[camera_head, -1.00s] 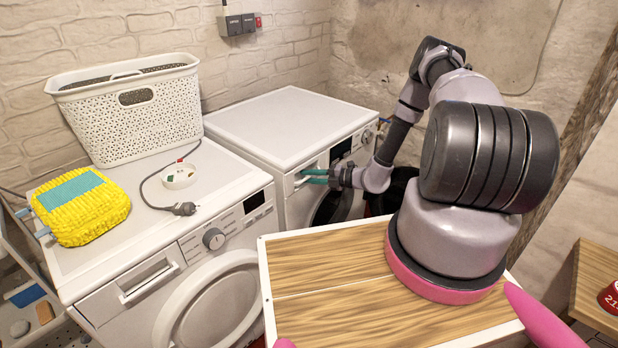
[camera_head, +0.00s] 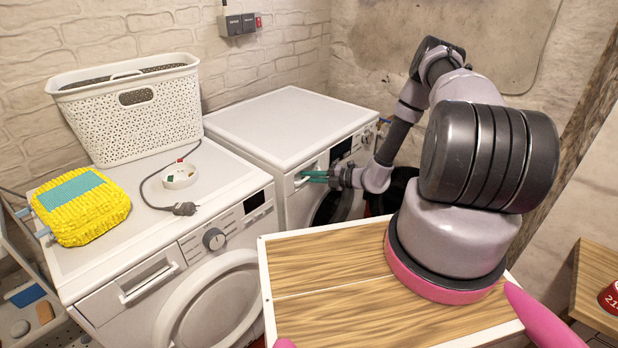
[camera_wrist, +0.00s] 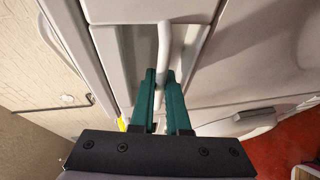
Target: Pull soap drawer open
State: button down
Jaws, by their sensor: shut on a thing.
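The soap drawer (camera_head: 296,182) is at the upper left of the far white washing machine's front. In the wrist view, its white bar handle (camera_wrist: 163,40) runs across a recess in the drawer front (camera_wrist: 138,55). My gripper (camera_head: 306,176) reaches the handle from the right in the head view. In the wrist view, the teal fingers of my gripper (camera_wrist: 160,80) are on either side of the bar and shut on it. The fingers hide part of the handle. I cannot tell any gap between the drawer and the machine.
The near washing machine (camera_head: 228,173) stands to the left, with a laundry basket (camera_head: 150,125), a yellow sponge-like block (camera_head: 72,222) and a corded plug (camera_head: 184,209) on top. My wooden-topped base fills the front. Red floor (camera_wrist: 275,150) shows beside the far machine.

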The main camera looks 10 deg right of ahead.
dwell(0.8)
jog(key=s+d, duration=0.9)
jog(key=s, duration=0.3)
jog(key=shift+s, duration=0.1)
jog(key=c, duration=1.2)
grip_release()
jog(key=v, duration=1)
jog(key=shift+s+d, duration=0.2)
jog(key=shift+d, duration=0.1)
